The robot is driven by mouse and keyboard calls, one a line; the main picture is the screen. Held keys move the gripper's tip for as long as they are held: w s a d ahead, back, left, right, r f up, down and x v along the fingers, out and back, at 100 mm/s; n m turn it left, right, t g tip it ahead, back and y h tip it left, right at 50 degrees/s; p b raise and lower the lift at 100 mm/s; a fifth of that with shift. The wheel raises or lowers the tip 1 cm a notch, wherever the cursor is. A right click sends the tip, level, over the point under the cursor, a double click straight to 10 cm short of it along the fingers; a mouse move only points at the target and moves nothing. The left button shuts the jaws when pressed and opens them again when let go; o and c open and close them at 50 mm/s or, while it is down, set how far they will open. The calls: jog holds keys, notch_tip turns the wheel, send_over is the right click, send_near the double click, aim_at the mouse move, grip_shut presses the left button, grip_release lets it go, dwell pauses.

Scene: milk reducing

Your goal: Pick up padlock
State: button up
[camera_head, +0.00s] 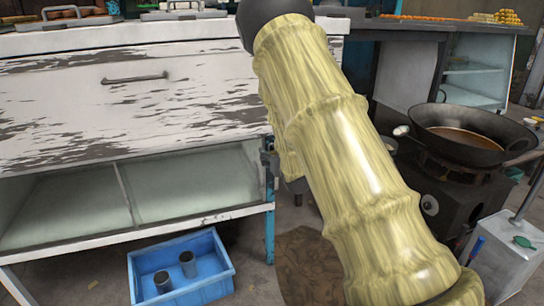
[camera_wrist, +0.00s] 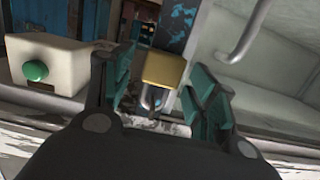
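The padlock (camera_wrist: 163,69) shows in the wrist view as a gold body with a silver shackle below it. It appears in the gap between the fingers of my gripper (camera_wrist: 161,84), close to a blue weathered post. The teal-padded fingers are open, with visible space on both sides of the padlock. I cannot tell how deep it sits between them. In the head view my arm covers much of the middle, and I cannot make out the padlock there.
A white peeling cabinet (camera_head: 130,110) with glass panels fills the head view's left. A blue crate (camera_head: 205,270) holding two dark cups is on the floor below. A wok (camera_head: 470,132) sits on a stove at right. A white box (camera_wrist: 62,62) with a green knob shows in the wrist view.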

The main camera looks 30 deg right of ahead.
jog(key=c, duration=0.9)
jog(key=shift+r+p, duration=0.35)
jog(key=shift+r, duration=0.2)
jog(key=shift+s+r, duration=0.25)
jog(key=shift+r, duration=0.05)
jog(key=f+p+v, duration=0.1)
jog(key=v, duration=0.4)
jog(key=f+p+v, duration=0.1)
jog(key=v, duration=0.5)
jog(key=f+p+v, duration=0.1)
jog(key=v, duration=0.5)
jog(key=shift+s+a, duration=0.3)
jog(key=shift+s, duration=0.05)
